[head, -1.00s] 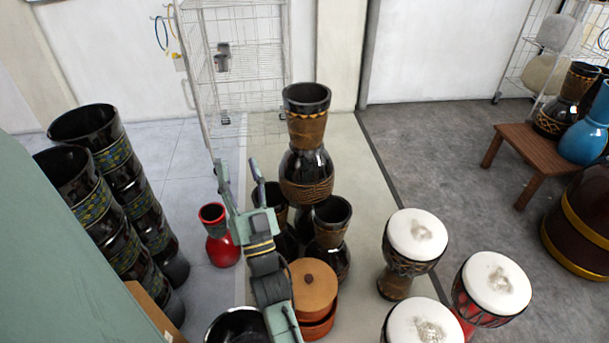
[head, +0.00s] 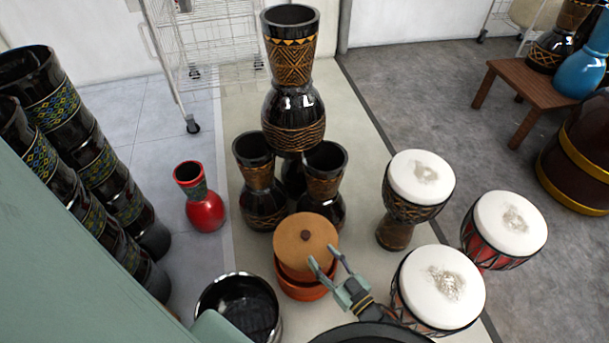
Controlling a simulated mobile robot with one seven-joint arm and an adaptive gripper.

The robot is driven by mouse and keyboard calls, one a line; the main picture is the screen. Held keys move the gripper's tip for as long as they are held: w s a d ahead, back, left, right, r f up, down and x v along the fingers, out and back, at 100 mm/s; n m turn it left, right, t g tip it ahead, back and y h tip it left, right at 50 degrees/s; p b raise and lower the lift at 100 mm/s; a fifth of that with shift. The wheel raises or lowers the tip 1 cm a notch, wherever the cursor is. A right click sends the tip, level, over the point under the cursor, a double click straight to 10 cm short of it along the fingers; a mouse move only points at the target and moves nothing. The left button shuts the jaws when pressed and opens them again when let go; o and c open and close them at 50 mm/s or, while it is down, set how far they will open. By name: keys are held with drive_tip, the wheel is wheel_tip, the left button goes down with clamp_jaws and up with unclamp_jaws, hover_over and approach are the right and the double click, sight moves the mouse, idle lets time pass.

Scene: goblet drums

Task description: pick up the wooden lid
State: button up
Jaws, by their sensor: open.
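Nothing is between the fingers.
Black goblet drums (head: 262,184) stand just behind the lid, one stacked on top (head: 293,100). White-topped drums (head: 439,287) stand close on the right.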

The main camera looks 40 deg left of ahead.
sight(308, 237)
drive_tip(key=x, duration=0.9)
drive_tip(key=shift+w+a, duration=0.15)
drive_tip(key=shift+w, duration=0.1)
clamp_jaws()
drive_tip(key=shift+r, duration=0.1)
